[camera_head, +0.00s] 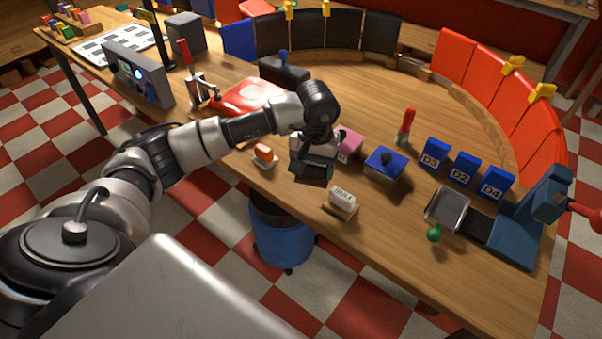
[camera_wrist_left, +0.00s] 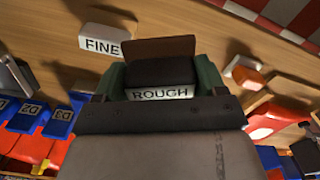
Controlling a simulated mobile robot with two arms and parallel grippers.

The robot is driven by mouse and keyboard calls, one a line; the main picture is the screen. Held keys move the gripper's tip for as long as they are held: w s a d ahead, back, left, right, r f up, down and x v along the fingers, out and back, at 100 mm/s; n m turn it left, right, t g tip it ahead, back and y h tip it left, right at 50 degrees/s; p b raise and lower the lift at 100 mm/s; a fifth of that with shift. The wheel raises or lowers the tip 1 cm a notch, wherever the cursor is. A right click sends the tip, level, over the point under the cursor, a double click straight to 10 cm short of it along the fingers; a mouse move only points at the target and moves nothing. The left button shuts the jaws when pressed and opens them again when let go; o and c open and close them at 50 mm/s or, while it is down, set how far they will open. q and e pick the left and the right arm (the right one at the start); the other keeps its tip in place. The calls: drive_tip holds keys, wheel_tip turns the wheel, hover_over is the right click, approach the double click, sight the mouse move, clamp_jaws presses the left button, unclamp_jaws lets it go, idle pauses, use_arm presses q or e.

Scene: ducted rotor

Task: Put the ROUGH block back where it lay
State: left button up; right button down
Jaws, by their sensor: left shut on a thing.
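My left gripper (camera_head: 312,172) is over the table near its front edge. In the left wrist view the gripper (camera_wrist_left: 160,88) is shut on the ROUGH block (camera_wrist_left: 160,94), whose white lettered face shows between the green fingers. A brown flat piece (camera_wrist_left: 160,46) shows just beyond the block; I cannot tell if it is part of it. In the head view the gripper hides the block. I cannot tell whether the block touches the table. The white FINE block (camera_wrist_left: 101,40) lies beside it, and also shows in the head view (camera_head: 342,198). My right gripper is not in view.
An orange block on a white base (camera_head: 264,152) lies left of the gripper. A pink block (camera_head: 350,145) and a blue box with a black knob (camera_head: 385,162) stand close on the right. A metal tray (camera_head: 447,210) and blue D-marked blocks (camera_head: 464,168) are farther right.

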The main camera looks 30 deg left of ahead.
use_arm(q)
drive_tip(key=a+f, duration=0.1)
drive_tip(key=w+a, duration=0.1)
drive_tip(key=a, duration=0.1)
drive_tip(key=w+a+f+p, duration=0.1)
drive_tip(key=shift+a+f, duration=0.2)
drive_tip(key=shift+f, duration=0.15)
drive_tip(key=shift+w+a+f, duration=0.25)
drive_tip(key=shift+a+f, duration=0.1)
drive_tip(key=shift+f, duration=0.05)
wheel_tip(320, 180, down, 4)
drive_tip(key=shift+r+p, duration=0.1)
drive_tip(key=shift+p, duration=0.65)
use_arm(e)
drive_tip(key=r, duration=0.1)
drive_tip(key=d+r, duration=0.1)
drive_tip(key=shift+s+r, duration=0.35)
use_arm(q)
drive_tip(key=shift+f+b, duration=0.25)
drive_tip(key=shift+b, duration=0.05)
drive_tip(key=o, duration=0.9)
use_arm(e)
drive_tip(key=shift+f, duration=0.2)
use_arm(q)
drive_tip(key=shift+r, duration=0.1)
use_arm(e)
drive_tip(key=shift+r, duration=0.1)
